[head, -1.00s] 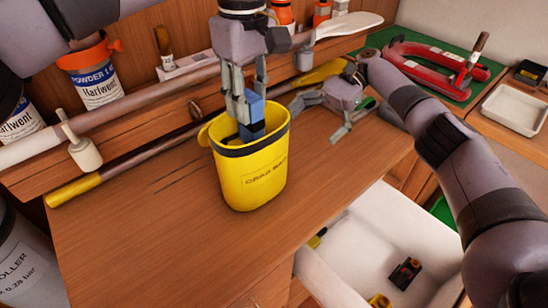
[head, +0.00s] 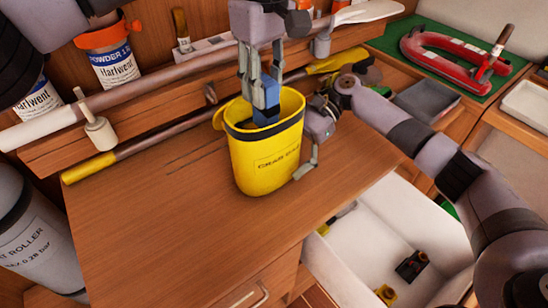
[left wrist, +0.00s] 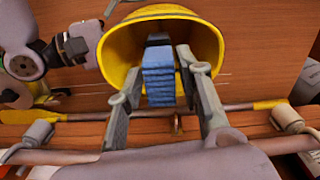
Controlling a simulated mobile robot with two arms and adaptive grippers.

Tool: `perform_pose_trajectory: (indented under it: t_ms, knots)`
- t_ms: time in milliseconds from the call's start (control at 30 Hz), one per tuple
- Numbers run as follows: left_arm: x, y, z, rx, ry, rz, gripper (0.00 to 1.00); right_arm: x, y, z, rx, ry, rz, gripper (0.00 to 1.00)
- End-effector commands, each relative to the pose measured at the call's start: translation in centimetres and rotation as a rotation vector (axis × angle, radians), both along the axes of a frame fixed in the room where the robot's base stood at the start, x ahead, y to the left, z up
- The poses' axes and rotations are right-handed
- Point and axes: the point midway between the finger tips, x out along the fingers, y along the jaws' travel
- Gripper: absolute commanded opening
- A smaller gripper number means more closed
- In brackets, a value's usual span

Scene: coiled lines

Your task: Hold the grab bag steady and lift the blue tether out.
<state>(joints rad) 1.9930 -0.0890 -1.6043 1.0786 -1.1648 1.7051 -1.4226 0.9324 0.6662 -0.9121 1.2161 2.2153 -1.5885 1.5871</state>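The yellow grab bag (head: 262,162) stands upright on the wooden top, its mouth open with a dark band under the rim. The blue tether (head: 267,117) stands in its mouth; the lower part is hidden. In the left wrist view the tether (left wrist: 158,80) is a ribbed blue bundle inside the bag (left wrist: 205,40). My left gripper (head: 264,95) points down at the mouth, fingers either side of the tether, with narrow gaps showing in the wrist view. My right gripper (head: 311,145) is open at the bag's right side, one finger near its lower right; contact is unclear.
An open white drawer (head: 385,235) lies below right. A pole with a yellow end (head: 90,167) and a shelf edge run behind the bag. The front left top is clear.

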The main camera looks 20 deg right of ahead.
Motion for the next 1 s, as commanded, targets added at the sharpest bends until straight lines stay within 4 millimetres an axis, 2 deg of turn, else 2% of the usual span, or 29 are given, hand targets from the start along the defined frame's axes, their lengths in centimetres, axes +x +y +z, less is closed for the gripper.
perform_pose_trajectory:
  t_ms: [200, 467, 1000]
  knots:
    - [0.01, 0.01, 0.0, 0.0, 0.0, 0.0, 0.33, -0.45, 1.06, -0.46, 0.0, 0.0, 0.0, 1.0]
    - [0.01, 0.01, 0.0, 0.0, 0.0, 0.0, 0.33, -0.46, 1.1, -0.48, 0.0, 0.0, 0.0, 0.99]
    - [0.0, 0.0, 0.0, 0.0, 0.0, 0.0, 0.33, -0.44, 1.08, -0.46, 0.0, 0.0, 0.0, 0.63]
